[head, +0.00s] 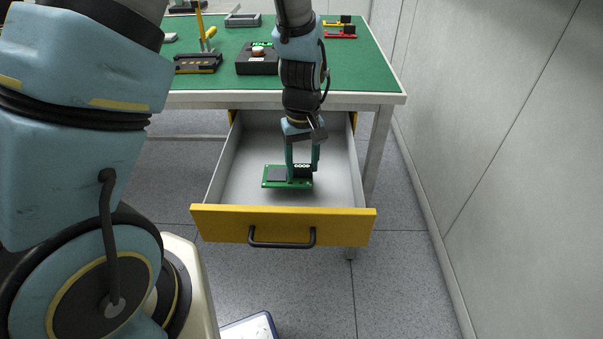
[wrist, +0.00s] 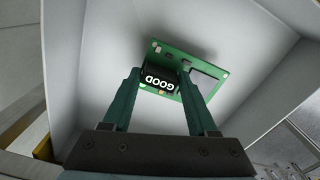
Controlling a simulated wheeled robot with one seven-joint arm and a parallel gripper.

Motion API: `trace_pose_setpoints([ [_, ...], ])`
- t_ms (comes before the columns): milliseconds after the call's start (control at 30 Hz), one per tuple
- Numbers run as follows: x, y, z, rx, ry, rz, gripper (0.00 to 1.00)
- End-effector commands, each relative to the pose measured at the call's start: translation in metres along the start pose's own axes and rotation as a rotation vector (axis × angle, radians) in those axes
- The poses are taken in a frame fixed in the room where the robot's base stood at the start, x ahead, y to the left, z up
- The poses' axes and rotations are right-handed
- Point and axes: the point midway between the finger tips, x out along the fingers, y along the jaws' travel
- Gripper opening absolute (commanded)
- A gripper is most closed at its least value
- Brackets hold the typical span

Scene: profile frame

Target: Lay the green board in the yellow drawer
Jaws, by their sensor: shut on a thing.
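The yellow drawer (head: 285,226) is pulled open below the table, with a grey inside and a black handle. The green board (head: 268,183) is inside the drawer's walls in the head view, near the middle. My gripper (head: 303,178) points down into the drawer and is shut on the board's black block, labelled "GOOD". In the wrist view the board (wrist: 205,108) shows between and beyond the fingertips (wrist: 160,78), over the pale drawer floor. I cannot tell for sure whether the board touches the floor.
The green-topped table (head: 350,70) stands above and behind the drawer. On it are a black box (head: 258,66), a black and yellow tray (head: 198,65) and red and yellow parts (head: 340,34). A wall (head: 500,130) runs along the right. The rest of the drawer looks empty.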

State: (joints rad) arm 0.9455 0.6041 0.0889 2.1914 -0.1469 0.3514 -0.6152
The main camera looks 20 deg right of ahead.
Motion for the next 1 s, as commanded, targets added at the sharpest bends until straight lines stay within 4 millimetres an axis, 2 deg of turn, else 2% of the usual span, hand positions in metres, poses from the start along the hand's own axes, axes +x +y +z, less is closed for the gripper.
trace_pose_setpoints([
  [100, 0.019, -0.001, 0.001, -0.002, -0.003, -0.002, 0.00],
  [233, 0.032, -0.001, 0.000, -0.001, -0.001, -0.001, 0.00],
  [633, 0.038, 0.000, 0.000, 0.000, 0.000, 0.000, 0.00],
  [667, 0.037, 0.000, 0.000, 0.000, 0.000, 0.000, 0.62],
  [900, 0.036, 0.000, 0.000, 0.000, 0.000, 0.000, 0.89],
  [1000, 0.036, 0.000, 0.000, 0.000, 0.000, 0.000, 0.89],
])
